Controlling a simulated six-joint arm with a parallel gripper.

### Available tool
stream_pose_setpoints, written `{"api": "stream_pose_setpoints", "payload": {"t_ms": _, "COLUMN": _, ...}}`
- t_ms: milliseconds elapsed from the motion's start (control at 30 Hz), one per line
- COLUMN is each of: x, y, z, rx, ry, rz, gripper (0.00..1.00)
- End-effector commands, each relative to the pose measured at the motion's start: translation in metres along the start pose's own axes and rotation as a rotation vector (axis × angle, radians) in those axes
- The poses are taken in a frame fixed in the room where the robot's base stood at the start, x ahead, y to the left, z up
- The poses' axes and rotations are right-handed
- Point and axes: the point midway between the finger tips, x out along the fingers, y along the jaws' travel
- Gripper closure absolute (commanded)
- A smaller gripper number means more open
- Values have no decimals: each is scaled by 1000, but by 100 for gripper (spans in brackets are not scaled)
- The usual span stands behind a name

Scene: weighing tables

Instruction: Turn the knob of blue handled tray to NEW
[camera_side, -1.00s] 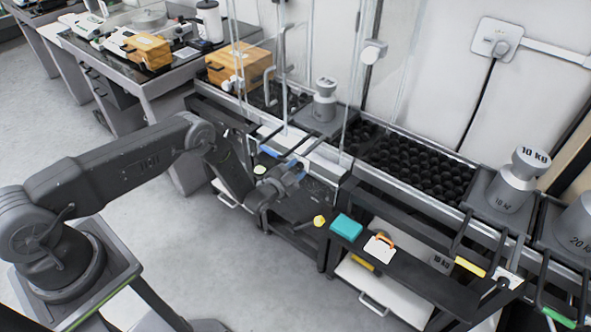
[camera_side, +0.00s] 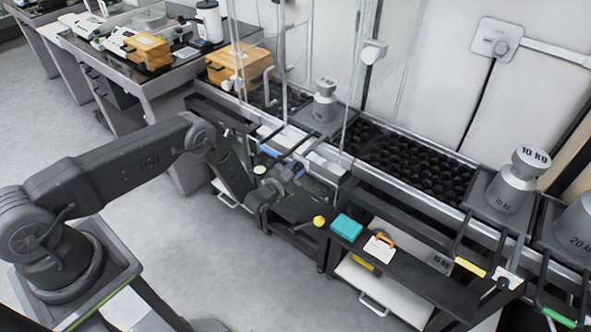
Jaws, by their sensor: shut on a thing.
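The tray with the blue handle (camera_side: 268,153) is in the weighing rack, in the middle of the side view. My gripper (camera_side: 294,171) is at the front of this tray, beside and just below the blue handle. Its jaws are shut on a small part there, which appears to be the knob. The jaws and wrist cover the knob, so its pointer and the NEW mark cannot be read.
A yellow ball-shaped end (camera_side: 319,221) and a teal block (camera_side: 346,227) are right of my gripper. An orange-handled part (camera_side: 381,246) and a yellow handle (camera_side: 470,267) lie farther right. Grey weights (camera_side: 509,181) stand behind. Open floor is in front.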

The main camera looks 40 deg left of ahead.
Motion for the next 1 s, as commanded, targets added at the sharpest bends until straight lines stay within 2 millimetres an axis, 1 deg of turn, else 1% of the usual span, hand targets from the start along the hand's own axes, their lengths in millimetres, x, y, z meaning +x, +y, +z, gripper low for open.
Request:
{"api": "stream_pose_setpoints", "payload": {"t_ms": 200, "x": 0, "y": 0, "z": 0, "rx": -204, "ry": 0, "rz": 0, "gripper": 94}}
{"api": "stream_pose_setpoints", "payload": {"t_ms": 500, "x": 0, "y": 0, "z": 0, "rx": -456, "ry": 1, "rz": 0, "gripper": 94}}
{"api": "stream_pose_setpoints", "payload": {"t_ms": 800, "x": 0, "y": 0, "z": 0, "rx": -617, "ry": 1, "rz": 0, "gripper": 94}}
{"api": "stream_pose_setpoints", "payload": {"t_ms": 1000, "x": 0, "y": 0, "z": 0, "rx": -664, "ry": 1, "rz": 0, "gripper": 94}}
